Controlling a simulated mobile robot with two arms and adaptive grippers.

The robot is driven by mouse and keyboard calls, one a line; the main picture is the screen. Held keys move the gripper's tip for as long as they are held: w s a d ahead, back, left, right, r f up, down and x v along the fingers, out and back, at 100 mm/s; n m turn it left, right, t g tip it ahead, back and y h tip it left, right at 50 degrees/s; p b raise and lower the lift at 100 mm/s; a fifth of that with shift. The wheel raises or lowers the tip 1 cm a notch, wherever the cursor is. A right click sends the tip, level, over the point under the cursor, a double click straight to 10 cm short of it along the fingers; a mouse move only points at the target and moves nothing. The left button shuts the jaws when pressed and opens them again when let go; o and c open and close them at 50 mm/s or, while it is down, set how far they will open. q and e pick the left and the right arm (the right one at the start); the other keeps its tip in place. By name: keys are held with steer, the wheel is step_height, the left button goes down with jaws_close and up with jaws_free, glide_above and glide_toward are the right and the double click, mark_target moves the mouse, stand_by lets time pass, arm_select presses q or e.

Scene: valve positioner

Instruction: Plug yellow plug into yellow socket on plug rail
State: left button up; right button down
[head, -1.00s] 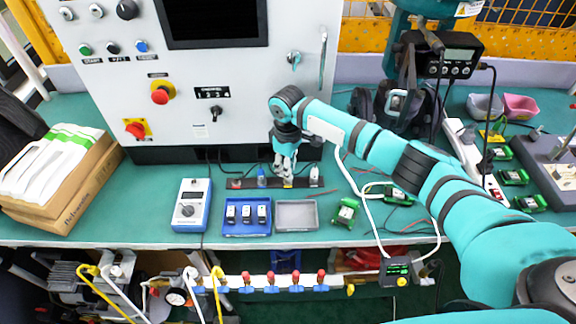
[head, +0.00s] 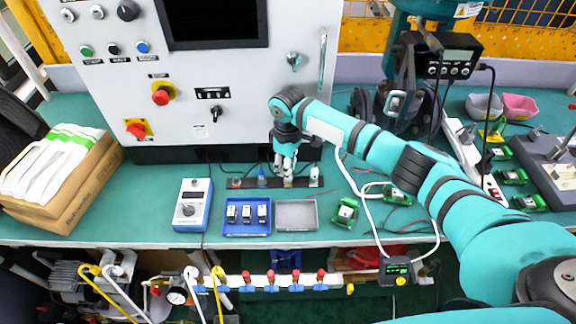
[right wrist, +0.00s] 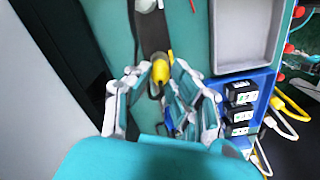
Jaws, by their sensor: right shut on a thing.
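The dark plug rail (head: 246,184) lies on the green bench below the grey panel. My right gripper (head: 284,172) points down over the right part of the rail. In the right wrist view its fingers (right wrist: 163,84) are shut on the yellow plug (right wrist: 160,72), which stands over the rail (right wrist: 153,32). A small yellow mark (right wrist: 171,56) shows beside the plug. The yellow socket's opening is hidden, so I cannot tell whether the plug is seated. A blue plug (head: 262,175) and a white plug (head: 314,174) stand on the rail. My left gripper is not in view.
A blue tray with black-and-white parts (head: 247,232) and an empty grey tray (head: 296,226) lie in front of the rail. A blue-and-white meter (head: 192,205) stands to the left. The control panel (head: 228,130) rises close behind the gripper.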

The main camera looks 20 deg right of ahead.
steer(key=shift+s+f, duration=0.1)
steer(key=shift+f, duration=0.05)
stand_by(0.3)
steer(key=c, duration=0.8)
jaws_free()
steer(key=shift+o, duration=0.2)
steer(key=shift+r, duration=0.2)
step_height(320, 180, up, 7)
steer(key=p, duration=0.8)
steer(key=shift+f, duration=0.1)
steer(key=shift+f, duration=0.1)
